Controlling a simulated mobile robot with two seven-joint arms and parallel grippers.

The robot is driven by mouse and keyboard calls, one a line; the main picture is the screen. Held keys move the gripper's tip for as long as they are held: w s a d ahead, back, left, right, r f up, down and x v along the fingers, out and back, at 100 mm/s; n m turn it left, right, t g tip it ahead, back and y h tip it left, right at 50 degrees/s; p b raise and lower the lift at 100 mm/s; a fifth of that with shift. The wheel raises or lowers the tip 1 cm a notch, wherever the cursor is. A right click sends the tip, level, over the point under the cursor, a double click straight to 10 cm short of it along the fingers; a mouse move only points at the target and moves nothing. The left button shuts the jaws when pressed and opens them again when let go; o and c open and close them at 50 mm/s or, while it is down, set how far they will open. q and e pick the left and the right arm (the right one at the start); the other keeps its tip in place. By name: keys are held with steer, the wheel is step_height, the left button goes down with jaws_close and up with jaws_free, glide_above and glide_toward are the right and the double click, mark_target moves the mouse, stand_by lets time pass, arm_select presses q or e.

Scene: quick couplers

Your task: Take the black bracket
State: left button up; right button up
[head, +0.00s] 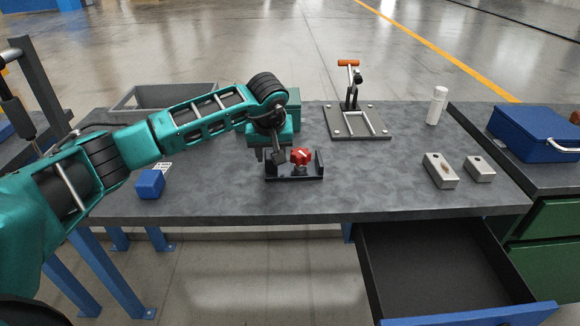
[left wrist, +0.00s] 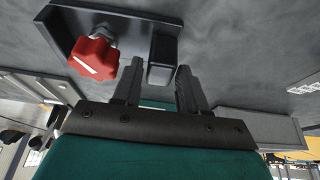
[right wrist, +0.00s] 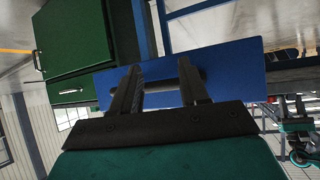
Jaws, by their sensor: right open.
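The black bracket (head: 296,178) lies on the grey workbench, a flat base with upright ends. A red star knob (head: 301,156) stands on it. In the left wrist view the bracket (left wrist: 125,27) is close ahead, with the knob (left wrist: 95,58) to the left. My left gripper (left wrist: 160,76) is open, its fingers on either side of a dark upright block at the bracket's edge; I cannot tell whether they touch it. My right gripper (right wrist: 157,80) is open in front of a blue drawer front (right wrist: 225,72), with a grey handle bar between its fingers.
The drawer (head: 440,265) hangs open below the bench. A clamp fixture (head: 380,122), a white bottle (head: 437,106), metal blocks (head: 440,171) and a blue toolbox (head: 530,135) stand right. A blue block (head: 150,184) and grey tray (head: 195,92) are left.

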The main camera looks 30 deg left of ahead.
arm_select(q)
jaws_close()
steer(key=shift+r, duration=0.15)
stand_by(0.5)
